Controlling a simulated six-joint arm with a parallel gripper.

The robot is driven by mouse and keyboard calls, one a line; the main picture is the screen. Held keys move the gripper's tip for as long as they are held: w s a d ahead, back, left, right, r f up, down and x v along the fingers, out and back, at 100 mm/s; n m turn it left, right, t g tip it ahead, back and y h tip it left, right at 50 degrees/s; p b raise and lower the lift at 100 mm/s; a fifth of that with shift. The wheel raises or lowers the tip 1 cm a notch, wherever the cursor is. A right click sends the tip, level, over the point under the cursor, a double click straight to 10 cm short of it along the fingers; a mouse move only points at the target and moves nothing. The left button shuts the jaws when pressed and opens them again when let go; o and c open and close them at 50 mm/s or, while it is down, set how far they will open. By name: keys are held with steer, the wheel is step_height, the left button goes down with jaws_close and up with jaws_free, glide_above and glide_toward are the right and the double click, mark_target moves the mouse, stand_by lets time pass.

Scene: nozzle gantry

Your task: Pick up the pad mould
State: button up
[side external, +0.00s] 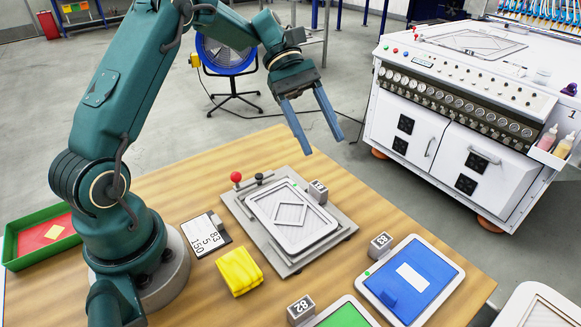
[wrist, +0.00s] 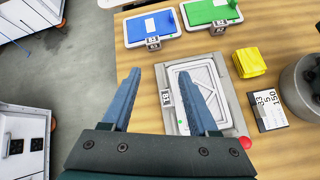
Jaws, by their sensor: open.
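A white-rimmed grey mould with a raised diamond outline (side external: 291,216) lies flat in a grey metal fixture (side external: 240,215), beside a small number block (side external: 317,190). The same mould (wrist: 206,79) shows in the wrist view, partly hidden by one finger. A blue white-framed tray (side external: 414,280) and a green one (side external: 345,316) lie nearer the side camera; no label names any of them the pad mould. My gripper (side external: 322,146) is open and empty, raised above the far side of the table, apart from everything. Its fingers (wrist: 161,73) point toward the fixture's area.
The fixture has a red knob (side external: 236,177). A yellow folded cloth (side external: 239,271) and a number card (side external: 206,233) lie beside it. A green bin (side external: 20,245) stands at the left. A white machine (side external: 465,110) stands beyond the table. The wooden table's far strip is clear.

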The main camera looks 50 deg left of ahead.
mark_target(314, 182)
steer(key=a+f+n, duration=0.1)
steer(key=f, duration=0.2)
steer(key=a+f+n+h, duration=0.1)
steer(key=a+f, duration=0.1)
steer(key=f, duration=0.1)
steer(key=a+f+n+h, duration=0.1)
steer(key=f, duration=0.2)
steer(key=shift+w+a+t, duration=0.15)
steer(key=shift+a+t, duration=0.1)
steer(key=shift+t, duration=0.05)
steer(key=shift+f+n+h, duration=0.2)
steer(key=shift+n+h, duration=0.1)
steer(key=shift+x, duration=2.4)
jaws_close()
